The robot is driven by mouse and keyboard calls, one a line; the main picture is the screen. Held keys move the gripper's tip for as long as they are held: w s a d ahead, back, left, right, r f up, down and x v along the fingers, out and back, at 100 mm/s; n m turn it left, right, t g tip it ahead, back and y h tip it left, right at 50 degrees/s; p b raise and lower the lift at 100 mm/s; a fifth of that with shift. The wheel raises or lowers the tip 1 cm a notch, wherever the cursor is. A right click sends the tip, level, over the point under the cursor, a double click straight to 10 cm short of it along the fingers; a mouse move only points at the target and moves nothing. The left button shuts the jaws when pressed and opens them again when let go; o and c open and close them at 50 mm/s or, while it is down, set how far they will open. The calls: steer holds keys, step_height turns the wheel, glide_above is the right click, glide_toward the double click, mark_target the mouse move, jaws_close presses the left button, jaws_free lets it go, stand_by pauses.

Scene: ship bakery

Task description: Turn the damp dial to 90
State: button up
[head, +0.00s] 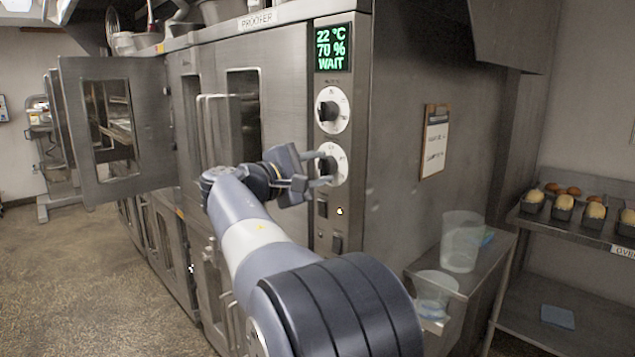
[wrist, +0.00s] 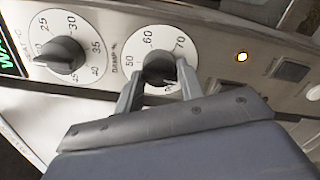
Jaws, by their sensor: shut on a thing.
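The damp dial (wrist: 152,38) is a white round plate with a dark knob (wrist: 160,66) in the wrist view, with 50, 60 and 70 legible around its upper part. Its lower part is hidden behind my gripper (wrist: 160,76). My gripper is shut on the knob, one finger on each side. In the head view the damp dial (head: 339,157) is the lower of two dials on the proofer panel, with my gripper (head: 322,168) at it from the left. The display (head: 332,48) above reads 22 °C, 70 % and WAIT.
The temperature dial (wrist: 65,48) sits beside the damp dial. A lit amber lamp (wrist: 241,57) and dark switches (wrist: 291,70) are on its other side. An oven-style door (head: 116,130) stands open at left. A side table (head: 470,270) with clear tubs stands at right.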

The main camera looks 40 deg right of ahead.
steer(key=m+b, duration=0.8)
steer(key=m, duration=0.3)
stand_by(0.4)
stand_by(0.3)
steer(key=o, duration=1)
steer(key=shift+r, duration=0.1)
steer(key=a, duration=1)
steer(key=shift+s+a, duration=0.4)
steer(key=shift+s, duration=0.05)
